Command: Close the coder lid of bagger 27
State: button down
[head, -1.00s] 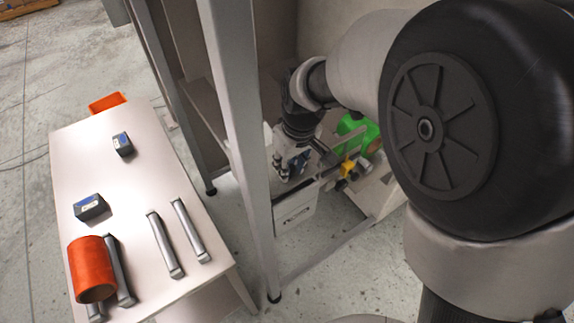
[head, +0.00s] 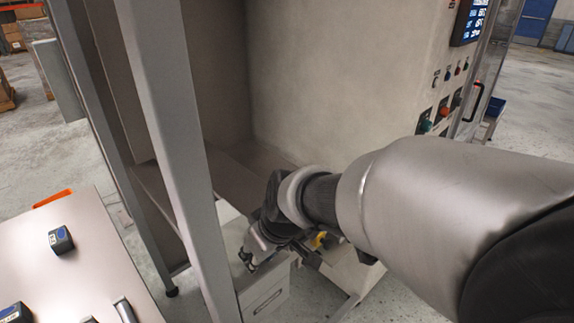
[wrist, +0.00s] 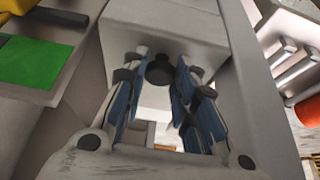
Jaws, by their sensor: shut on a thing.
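My gripper (wrist: 160,105) has blue-padded fingers on both sides of a dark round knob (wrist: 160,72), and they are shut on it. The knob sits on a pale box-like part (wrist: 165,28), which looks like the coder lid; how far it is open I cannot tell. No number 27 is readable.
A grey upright post (head: 175,150) stands close to the left of my gripper. A pale cabinet (head: 335,75) with buttons and a screen (head: 470,22) rises behind my arm. A table (head: 75,285) with small dark boxes (head: 60,240) is at the lower left.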

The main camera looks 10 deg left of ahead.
jog(key=c, duration=1.2)
grip_release()
jog(key=shift+c, duration=0.2)
jog(key=v, duration=1.2)
jog(key=shift+f, duration=0.1)
jog(key=s+d+f+m+h, duration=0.2)
jog(key=s+d+m, duration=0.3)
jog(key=d, duration=0.5)
jog(key=s+d+f+m+t+h, duration=0.1)
jog(key=s+d+f+m, duration=0.1)
jog(key=s+d+m, duration=0.3)
jog(key=s+d, duration=0.4)
jog(key=d, duration=0.1)
jog(key=shift+s+d+h, duration=0.25)
jog(key=shift+d+h, duration=0.1)
jog(key=shift+h, duration=0.05)
